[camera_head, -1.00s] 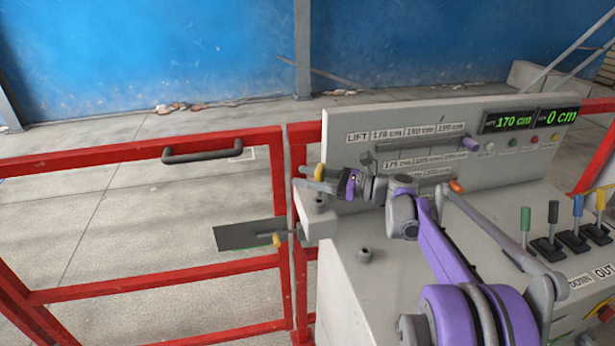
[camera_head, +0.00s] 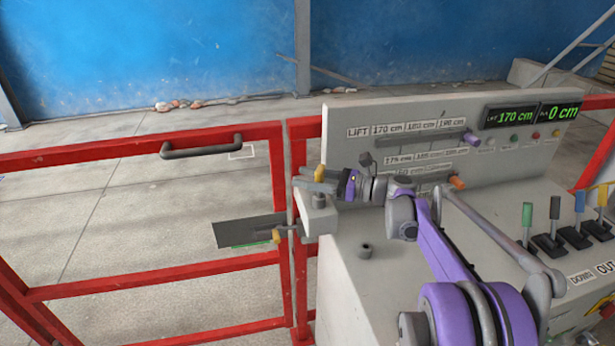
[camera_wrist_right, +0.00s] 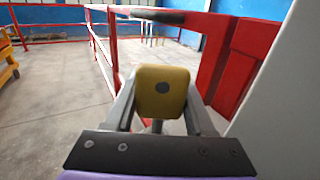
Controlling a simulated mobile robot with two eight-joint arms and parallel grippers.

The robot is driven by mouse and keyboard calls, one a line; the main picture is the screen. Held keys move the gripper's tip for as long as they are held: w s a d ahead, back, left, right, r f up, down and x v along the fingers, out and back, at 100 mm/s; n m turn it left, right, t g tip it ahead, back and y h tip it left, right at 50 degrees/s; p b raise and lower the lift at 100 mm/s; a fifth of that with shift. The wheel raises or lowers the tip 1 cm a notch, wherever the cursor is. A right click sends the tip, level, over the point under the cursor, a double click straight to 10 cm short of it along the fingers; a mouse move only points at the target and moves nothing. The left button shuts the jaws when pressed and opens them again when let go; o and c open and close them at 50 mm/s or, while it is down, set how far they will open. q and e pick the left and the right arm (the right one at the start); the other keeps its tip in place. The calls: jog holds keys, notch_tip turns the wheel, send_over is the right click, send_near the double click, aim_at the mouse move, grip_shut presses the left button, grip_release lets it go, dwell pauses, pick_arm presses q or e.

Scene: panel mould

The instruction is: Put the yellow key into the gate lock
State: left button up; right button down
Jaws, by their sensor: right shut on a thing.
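The yellow key (camera_head: 319,173) is held in my right gripper (camera_head: 322,182), whose jaws are shut on it. In the right wrist view the key's yellow head (camera_wrist_right: 161,90) with a dark round spot sits between my fingers, a shaft below it. In the head view the key is just above a short grey cylinder (camera_head: 319,201) on the grey block beside the red gate post. I cannot tell if the key's tip touches it. A second small yellow piece (camera_head: 276,236) is on the gate latch by a dark plate (camera_head: 243,233). My left gripper is not in view.
The grey control console (camera_head: 400,275) with levers and green displays (camera_head: 515,118) stands right of the gate. The red gate (camera_head: 150,290) has a dark handle (camera_head: 202,147). Open floor lies behind the gate.

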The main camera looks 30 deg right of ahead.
jog(key=shift+f+b, duration=0.6)
jog(key=shift+f, duration=0.6)
jog(key=shift+c, duration=0.9)
grip_release()
jog(key=b+v, duration=0.1)
jog(key=v, duration=1)
jog(key=shift+a, duration=0.1)
